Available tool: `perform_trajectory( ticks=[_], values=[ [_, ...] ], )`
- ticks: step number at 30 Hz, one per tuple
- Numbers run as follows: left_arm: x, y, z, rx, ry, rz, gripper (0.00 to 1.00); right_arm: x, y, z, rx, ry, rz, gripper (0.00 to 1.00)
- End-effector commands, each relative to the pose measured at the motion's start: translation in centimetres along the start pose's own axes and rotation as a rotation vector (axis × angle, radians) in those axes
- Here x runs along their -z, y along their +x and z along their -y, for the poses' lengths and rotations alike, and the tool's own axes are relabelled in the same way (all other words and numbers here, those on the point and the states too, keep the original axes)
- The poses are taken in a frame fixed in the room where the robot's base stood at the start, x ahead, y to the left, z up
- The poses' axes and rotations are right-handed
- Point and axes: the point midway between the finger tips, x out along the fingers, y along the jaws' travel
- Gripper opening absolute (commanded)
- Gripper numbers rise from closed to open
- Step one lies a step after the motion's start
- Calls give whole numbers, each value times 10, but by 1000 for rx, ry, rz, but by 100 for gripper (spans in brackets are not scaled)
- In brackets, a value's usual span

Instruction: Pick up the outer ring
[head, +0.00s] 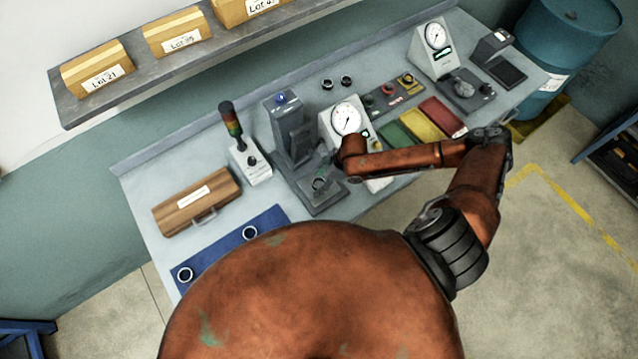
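Two more dark-rimmed rings (327,84) (347,81) lie at the back of the bench. I cannot tell which is the outer ring. My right arm reaches in from the right, and its gripper (324,180) is at the front of a grey upright machine (290,125), small and partly hidden. A round ring-like part shows there; I cannot tell whether it is held. My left gripper is out of view.
A blue mat (215,252) and wooden box (196,201) are at the left. A shelf (160,80) with cartons overhangs the back. A blue drum (567,45) stands right.

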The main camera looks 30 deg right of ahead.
Motion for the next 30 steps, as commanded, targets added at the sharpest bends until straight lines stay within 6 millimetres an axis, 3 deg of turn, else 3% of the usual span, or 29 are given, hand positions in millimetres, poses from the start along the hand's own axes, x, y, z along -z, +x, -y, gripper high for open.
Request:
perform_trajectory(
  ticks=[18, 30],
  values=[
    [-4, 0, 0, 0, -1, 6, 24, 0, 0, 0, -1, 0, -1, 6],
    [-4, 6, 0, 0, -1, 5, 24, 5, -12, -1, -2, -2, -1, 6]
  ],
)
